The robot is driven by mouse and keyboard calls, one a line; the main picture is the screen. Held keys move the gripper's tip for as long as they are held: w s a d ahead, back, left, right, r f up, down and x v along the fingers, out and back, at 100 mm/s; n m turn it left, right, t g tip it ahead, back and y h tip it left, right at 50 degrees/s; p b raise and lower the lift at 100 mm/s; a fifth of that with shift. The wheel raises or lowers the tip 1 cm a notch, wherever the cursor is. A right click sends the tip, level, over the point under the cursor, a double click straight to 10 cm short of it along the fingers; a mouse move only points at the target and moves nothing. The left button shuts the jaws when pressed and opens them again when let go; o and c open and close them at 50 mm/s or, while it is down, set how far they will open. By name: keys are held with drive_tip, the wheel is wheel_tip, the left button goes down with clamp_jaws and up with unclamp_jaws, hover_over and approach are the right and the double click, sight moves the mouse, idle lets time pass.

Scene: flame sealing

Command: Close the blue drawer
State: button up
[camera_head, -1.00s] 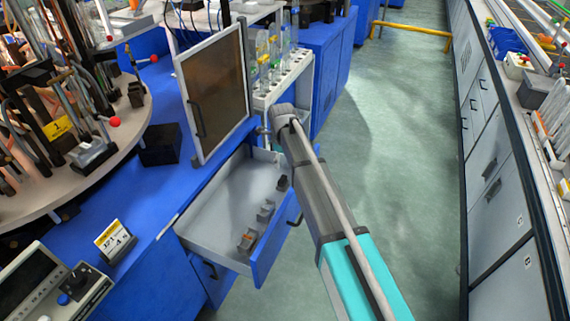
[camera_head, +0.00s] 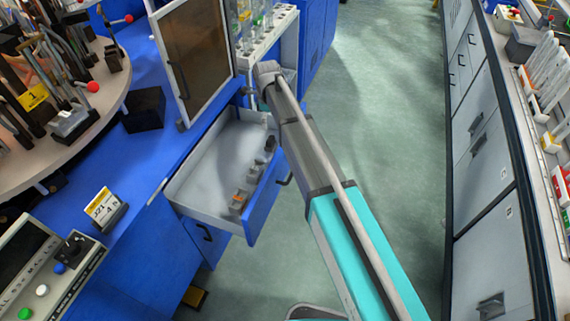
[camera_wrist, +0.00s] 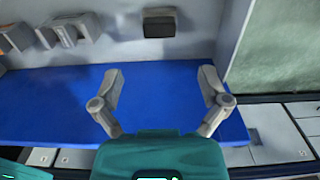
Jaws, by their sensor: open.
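The blue drawer (camera_head: 265,200) stands pulled out from the blue counter at the left. It has a blue front and a white inside, with several small grey holders along the inner side of its front. In the wrist view the blue front (camera_wrist: 60,105) runs across the middle, with the pale drawer inside above it. My gripper (camera_wrist: 162,82) is open and empty, its two fingers spread over the blue front. I cannot tell whether they touch it.
A framed panel (camera_head: 193,55) stands on the counter behind the drawer, beside a white tube rack (camera_head: 262,42). A black box (camera_head: 145,108) and a yellow-white card (camera_head: 102,206) sit on the counter. The green floor (camera_head: 380,130) to the right is clear up to grey cabinets (camera_head: 480,150).

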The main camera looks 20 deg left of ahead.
drive_tip(key=shift+d+r, duration=0.15)
drive_tip(key=shift+d, duration=0.05)
drive_tip(key=shift+c, duration=1)
drive_tip(key=shift+y, duration=0.5)
drive_tip(key=d+r+p, duration=0.2)
drive_tip(key=d, duration=0.1)
drive_tip(key=w+d+r+p, duration=0.1)
drive_tip(key=d, duration=0.1)
drive_tip(key=shift+w, duration=0.1)
drive_tip(key=c, duration=0.9)
drive_tip(key=d, duration=0.1)
drive_tip(key=d+r+p, duration=0.1)
drive_tip(key=d, duration=0.1)
drive_tip(key=shift+w+d+r+y+p, duration=0.15)
drive_tip(key=shift+w+r+y+p, duration=0.15)
drive_tip(key=shift+y+p, duration=0.1)
clamp_jaws()
drive_tip(key=w+d+y, duration=0.1)
drive_tip(key=d+y, duration=0.1)
drive_tip(key=d, duration=0.9)
drive_tip(key=shift+w+d+r+y+b, duration=0.25)
drive_tip(key=shift+d+r+y+b, duration=0.05)
drive_tip(key=shift+b, duration=0.05)
